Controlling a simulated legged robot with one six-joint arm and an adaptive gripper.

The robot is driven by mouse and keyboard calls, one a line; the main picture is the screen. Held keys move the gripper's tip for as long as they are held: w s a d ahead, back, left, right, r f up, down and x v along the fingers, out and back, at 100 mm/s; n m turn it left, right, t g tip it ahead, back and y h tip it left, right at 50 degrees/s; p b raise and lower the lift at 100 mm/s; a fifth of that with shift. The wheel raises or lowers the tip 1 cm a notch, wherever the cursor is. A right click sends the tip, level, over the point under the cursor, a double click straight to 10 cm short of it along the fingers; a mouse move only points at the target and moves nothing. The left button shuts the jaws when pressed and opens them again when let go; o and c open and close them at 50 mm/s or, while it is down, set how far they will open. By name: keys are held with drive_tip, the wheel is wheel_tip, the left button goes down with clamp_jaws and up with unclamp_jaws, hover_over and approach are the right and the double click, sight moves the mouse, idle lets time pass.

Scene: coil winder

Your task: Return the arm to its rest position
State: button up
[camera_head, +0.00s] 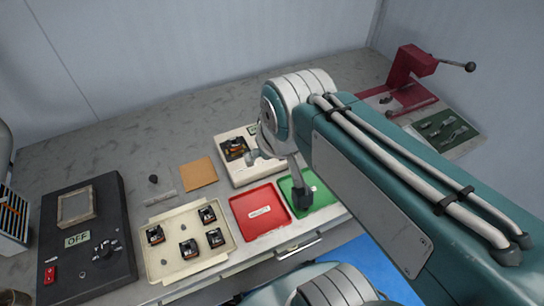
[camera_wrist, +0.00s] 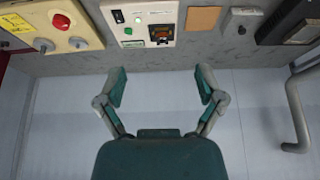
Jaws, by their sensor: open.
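My teal arm (camera_head: 385,165) reaches in from the lower right of the head view, with its elbow raised over the bench. My gripper (camera_wrist: 162,82) is open in the wrist view, its two fingers wide apart. Nothing is between them but pale panel in the background. The fingers look clear of every object. In the head view the gripper is not clearly made out; the arm links cover part of that area.
A white tester (camera_head: 244,172) holds a dark coil part. Red tray (camera_head: 268,226) and green tray (camera_head: 322,192) look empty of parts. A cream tray (camera_head: 166,272) holds several coil parts. A black power unit (camera_head: 115,215) stands left, a red hand winder (camera_head: 405,75) back right.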

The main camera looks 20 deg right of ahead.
drive_tip(key=s, duration=0.2)
drive_tip(key=shift+s+f+t, duration=0.3)
drive_tip(key=shift+s+f, duration=0.05)
